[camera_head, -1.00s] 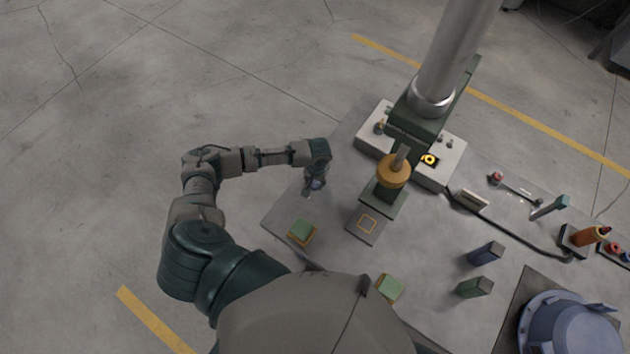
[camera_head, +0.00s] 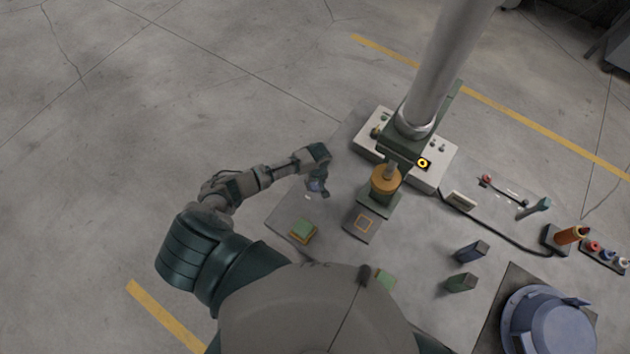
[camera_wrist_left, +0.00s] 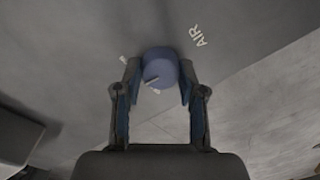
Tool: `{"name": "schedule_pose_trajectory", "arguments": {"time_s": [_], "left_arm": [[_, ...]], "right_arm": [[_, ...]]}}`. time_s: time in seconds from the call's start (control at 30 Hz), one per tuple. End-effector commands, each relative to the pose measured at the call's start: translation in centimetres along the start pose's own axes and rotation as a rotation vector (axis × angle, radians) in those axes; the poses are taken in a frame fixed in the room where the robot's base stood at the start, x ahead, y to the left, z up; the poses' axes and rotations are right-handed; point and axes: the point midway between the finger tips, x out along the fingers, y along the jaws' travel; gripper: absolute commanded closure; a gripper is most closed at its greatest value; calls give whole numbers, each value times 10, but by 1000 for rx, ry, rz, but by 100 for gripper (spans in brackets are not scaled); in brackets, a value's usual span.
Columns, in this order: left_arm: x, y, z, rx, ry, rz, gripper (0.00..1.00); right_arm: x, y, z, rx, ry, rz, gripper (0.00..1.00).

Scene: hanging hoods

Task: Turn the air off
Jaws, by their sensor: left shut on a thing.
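In the left wrist view a round blue knob (camera_wrist_left: 160,66) sits on the grey surface, with the letters AIR (camera_wrist_left: 197,37) beside it at the upper right. A pale mark line shows on the knob's face. My left gripper (camera_wrist_left: 159,88) has its two fingers on opposite sides of the knob and is shut on it. In the head view my left gripper (camera_head: 318,187) is over the table's left part, with the blue knob (camera_head: 313,184) partly hidden by it. My right gripper is not in view.
A press with an orange-brown cylinder (camera_head: 386,182) and a tall grey column (camera_head: 445,70) stands right of my left gripper. A green block (camera_head: 303,229) lies on the table nearer me. A white control box (camera_head: 435,165) stands behind the press.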

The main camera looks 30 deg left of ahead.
Motion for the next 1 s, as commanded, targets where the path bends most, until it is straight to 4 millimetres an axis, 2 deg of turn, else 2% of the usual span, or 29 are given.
{"name": "schedule_pose_trajectory", "arguments": {"time_s": [0.6,1.0], "left_arm": [[1,-1,-1,-576,-35,1,95],[0,-2,-1,-828,-49,1,95]], "right_arm": [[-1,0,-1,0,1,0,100],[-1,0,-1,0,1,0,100]]}}
